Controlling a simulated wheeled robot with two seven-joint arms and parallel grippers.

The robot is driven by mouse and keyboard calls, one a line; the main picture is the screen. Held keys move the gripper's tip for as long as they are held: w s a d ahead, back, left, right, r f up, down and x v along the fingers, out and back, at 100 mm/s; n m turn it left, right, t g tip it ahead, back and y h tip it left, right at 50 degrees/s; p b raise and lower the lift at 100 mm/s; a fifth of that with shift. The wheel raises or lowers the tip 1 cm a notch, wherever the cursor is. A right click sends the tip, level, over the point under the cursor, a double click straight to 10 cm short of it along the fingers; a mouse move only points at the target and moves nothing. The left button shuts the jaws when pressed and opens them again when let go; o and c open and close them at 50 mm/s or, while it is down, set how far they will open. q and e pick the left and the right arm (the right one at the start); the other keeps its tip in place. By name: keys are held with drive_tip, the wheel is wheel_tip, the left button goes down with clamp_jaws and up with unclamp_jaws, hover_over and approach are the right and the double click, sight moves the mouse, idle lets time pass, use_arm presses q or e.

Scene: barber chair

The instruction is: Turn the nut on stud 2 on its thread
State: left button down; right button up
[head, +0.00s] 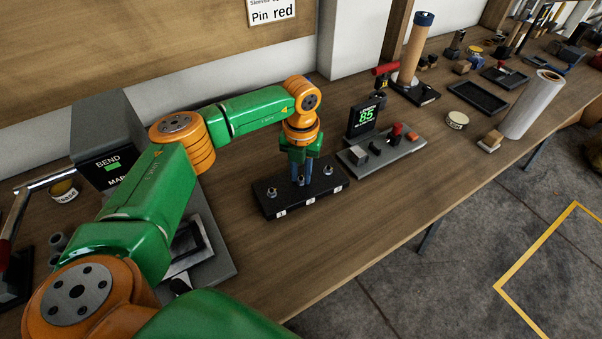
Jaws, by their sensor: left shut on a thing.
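A black block (262,208) with a row of three studs lies on the bench, with small white labels along its front edge. The left stud (272,192) and the right stud (328,169) stand clear, each with a small metal nut or fitting low on it. My left gripper (302,180) points straight down over the middle stud, its fingers closed around the top of it. The nut there is hidden between the fingers, and the label numbers are too small to read for sure. My right gripper is not in view.
Right of the block stands a grey fixture (400,150) with a red knob and a display reading 85 (364,116). Left is a dark machine marked BEND (108,140). The bench front is bare.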

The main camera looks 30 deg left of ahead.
sight(301, 179)
use_arm(q)
drive_tip(key=m+b, duration=0.1)
drive_tip(key=m, duration=0.4)
drive_tip(key=shift+m, duration=0.3)
drive_tip(key=shift+r+m+b, duration=0.1)
drive_tip(key=shift+m+b, duration=0.3)
drive_tip(key=shift+m, duration=1.8)
drive_tip(key=c, duration=0.7)
unclamp_jaws()
drive_tip(key=shift+c, duration=0.2)
wheel_tip(301, 179, up, 7)
drive_tip(key=shift+r+b, duration=0.1)
drive_tip(key=shift+b, duration=0.4)
